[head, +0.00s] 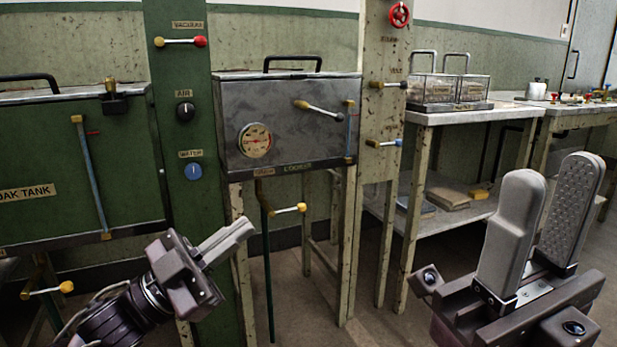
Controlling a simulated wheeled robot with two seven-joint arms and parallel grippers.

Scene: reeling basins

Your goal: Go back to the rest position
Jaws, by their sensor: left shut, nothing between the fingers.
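My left gripper (243,230) is at the lower left, tilted up to the right, with its fingers together and nothing between them. It appears in front of the legs below the grey metal cooker box (285,105), with no visible contact. My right gripper (553,180) is at the lower right, pointing up, its two fingers apart and nothing seen between them. It overlaps the view of the floor and the bench's right side. My arms are mostly out of the picture.
A green soak tank (70,165) stands left. A green post (184,225) carries valve handles and knobs; a pale post (379,130) has a red wheel (399,15). A bench (475,114) with clear boxes (434,88) stands right.

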